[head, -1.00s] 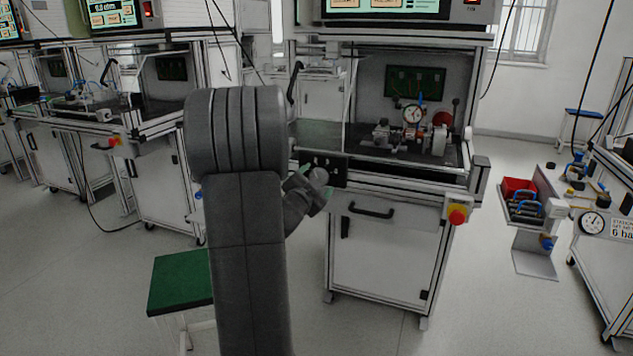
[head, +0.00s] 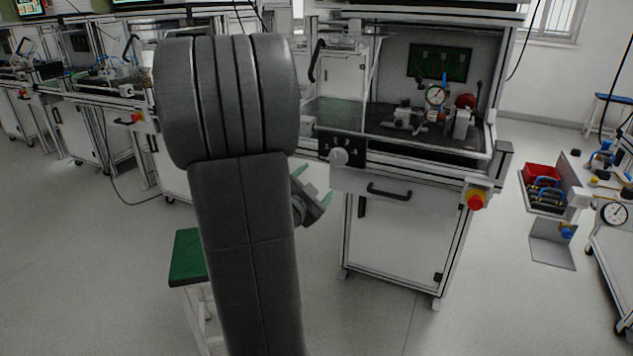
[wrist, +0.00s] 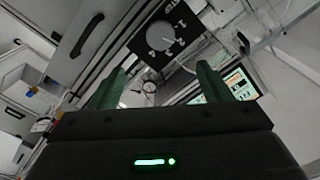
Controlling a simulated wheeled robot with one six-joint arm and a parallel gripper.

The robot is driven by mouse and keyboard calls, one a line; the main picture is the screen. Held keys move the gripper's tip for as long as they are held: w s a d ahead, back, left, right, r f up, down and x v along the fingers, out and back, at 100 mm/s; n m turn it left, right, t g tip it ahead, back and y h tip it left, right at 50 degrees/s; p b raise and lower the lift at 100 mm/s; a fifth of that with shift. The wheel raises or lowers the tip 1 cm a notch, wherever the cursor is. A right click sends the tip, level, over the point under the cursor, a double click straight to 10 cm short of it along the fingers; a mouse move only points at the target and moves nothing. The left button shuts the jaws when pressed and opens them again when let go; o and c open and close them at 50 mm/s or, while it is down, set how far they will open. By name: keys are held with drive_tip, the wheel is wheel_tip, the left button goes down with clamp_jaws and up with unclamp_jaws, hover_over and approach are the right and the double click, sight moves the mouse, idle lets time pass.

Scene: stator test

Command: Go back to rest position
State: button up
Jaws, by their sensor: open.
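My gripper (head: 313,184) is in the head view, partly behind my large grey arm. Its two green fingers are apart, with nothing between them. It is in the air in front of the test bench (head: 400,235), below and left of the bench's black switch panel (head: 355,149) with its round pale knob (head: 338,157). In the wrist view the open green fingers of my gripper (wrist: 160,85) point toward the bench, and the numbered black panel (wrist: 165,38) shows beyond them, apart from the fingertips.
A green-topped stool (head: 187,257) stands close left of my arm. A red emergency button (head: 475,199) is on the bench's right corner. A side table (head: 612,190) and red bin (head: 541,173) are at the right. Open floor lies in front of the bench.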

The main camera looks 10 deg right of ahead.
sight(337, 159)
drive_tip(key=b+x, duration=0.1)
drive_tip(key=x, duration=1.2)
drive_tip(key=shift+d, duration=0.15)
drive_tip(key=shift+w+d, duration=0.15)
drive_tip(key=shift+w, duration=0.2)
drive_tip(key=shift+s, duration=0.1)
